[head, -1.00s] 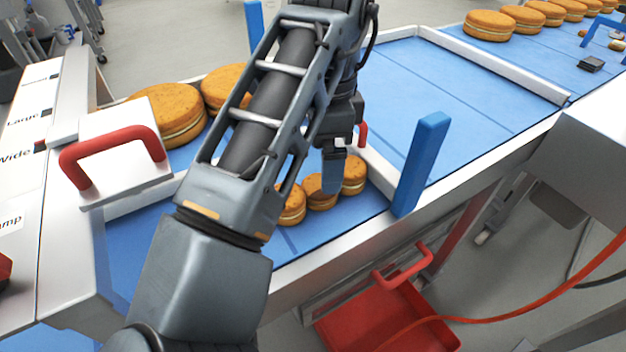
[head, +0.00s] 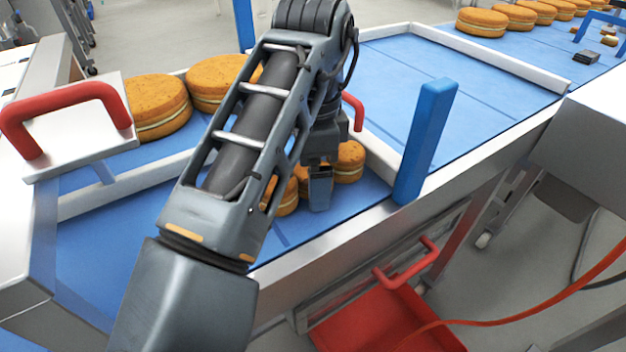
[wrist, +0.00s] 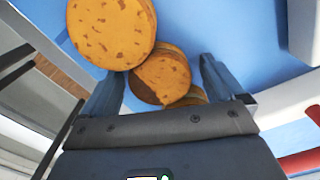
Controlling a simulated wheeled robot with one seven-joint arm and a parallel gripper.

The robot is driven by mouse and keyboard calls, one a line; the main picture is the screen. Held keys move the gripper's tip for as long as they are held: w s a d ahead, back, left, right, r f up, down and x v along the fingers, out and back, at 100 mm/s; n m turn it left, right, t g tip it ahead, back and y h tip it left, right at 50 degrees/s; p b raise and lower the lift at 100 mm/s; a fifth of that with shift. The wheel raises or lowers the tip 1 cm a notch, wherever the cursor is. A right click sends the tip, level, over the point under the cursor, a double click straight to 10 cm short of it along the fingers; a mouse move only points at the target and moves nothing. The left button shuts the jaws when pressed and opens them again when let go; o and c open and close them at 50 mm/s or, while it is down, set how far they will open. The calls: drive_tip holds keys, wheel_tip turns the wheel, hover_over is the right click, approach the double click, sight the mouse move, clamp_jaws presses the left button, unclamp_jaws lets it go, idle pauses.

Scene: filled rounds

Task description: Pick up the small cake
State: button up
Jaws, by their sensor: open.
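Three small round orange-brown cakes with a pale filling stand in a row on the blue belt's near lane. In the head view, the right one (head: 349,162) shows best; the left one (head: 287,197) and the middle one are partly hidden by my arm and gripper. My gripper (head: 320,190) is open and low, in front of the middle cake. In the wrist view, the middle cake (wrist: 163,74) lies between the spread fingers of my gripper (wrist: 160,82). Another cake (wrist: 110,30) is beyond the left finger, and a third (wrist: 192,97) is mostly hidden by the gripper body.
Larger cakes (head: 156,104) stand in the far lane behind a white divider. A blue post (head: 425,140) rises at the belt's near edge, right of the gripper. A red handle (head: 62,108) is at left. A red bin (head: 385,322) sits below.

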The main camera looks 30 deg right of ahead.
drive_tip(key=c, duration=0.8)
drive_tip(key=shift+r, duration=0.1)
